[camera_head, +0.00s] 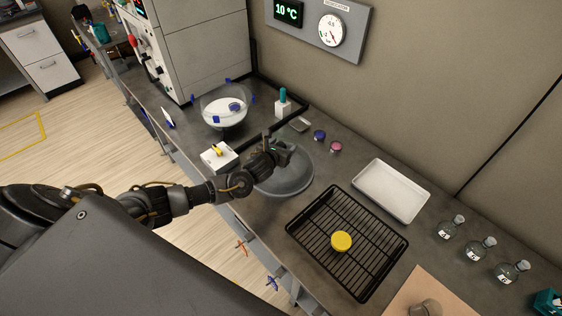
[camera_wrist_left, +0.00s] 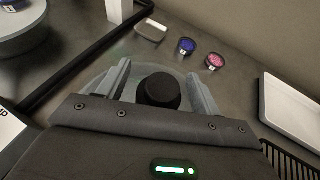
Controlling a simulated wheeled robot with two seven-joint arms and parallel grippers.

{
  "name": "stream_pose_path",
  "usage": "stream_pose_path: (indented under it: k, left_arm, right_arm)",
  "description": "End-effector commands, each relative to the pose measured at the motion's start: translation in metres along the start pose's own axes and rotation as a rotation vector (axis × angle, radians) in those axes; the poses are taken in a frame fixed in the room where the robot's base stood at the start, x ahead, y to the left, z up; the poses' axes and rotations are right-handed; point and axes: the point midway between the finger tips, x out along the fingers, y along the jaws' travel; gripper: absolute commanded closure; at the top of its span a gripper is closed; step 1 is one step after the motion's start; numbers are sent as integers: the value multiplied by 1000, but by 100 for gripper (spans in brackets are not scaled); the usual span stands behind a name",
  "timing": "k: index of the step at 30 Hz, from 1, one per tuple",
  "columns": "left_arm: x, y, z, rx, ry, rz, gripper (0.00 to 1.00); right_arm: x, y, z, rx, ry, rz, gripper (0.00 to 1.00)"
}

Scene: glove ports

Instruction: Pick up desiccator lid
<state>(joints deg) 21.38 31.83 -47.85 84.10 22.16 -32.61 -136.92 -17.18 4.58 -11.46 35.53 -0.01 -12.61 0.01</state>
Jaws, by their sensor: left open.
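The desiccator lid (camera_head: 291,181) is a wide, grey, see-through dome lying on the bench. My left gripper (camera_head: 285,148) is right over it and partly covers it in the head view. In the left wrist view the lid's black round knob (camera_wrist_left: 159,91) stands between the two fingers of my left gripper (camera_wrist_left: 158,88). The fingers are open, with a gap visible beside the knob. The pale lid surface shows beyond the knob. My right gripper is in neither view.
A white box (camera_head: 219,158) sits left of the lid. Blue (camera_head: 319,135) and pink (camera_head: 335,147) small containers stand behind.

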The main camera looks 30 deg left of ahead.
Motion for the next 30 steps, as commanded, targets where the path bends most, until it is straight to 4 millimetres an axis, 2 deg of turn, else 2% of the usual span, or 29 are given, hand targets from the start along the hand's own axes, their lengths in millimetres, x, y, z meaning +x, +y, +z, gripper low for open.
stream_pose_path:
  k: [3, 18, 30]
  left_arm:
    - [0, 0, 0, 0, 0, 0, 35]
    - [0, 0, 0, 0, 0, 0, 100]
    - [0, 0, 2, -2, -4, 0, 100]
  right_arm:
    - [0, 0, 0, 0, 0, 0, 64]
    - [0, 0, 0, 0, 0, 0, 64]
    - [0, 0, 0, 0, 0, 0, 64]
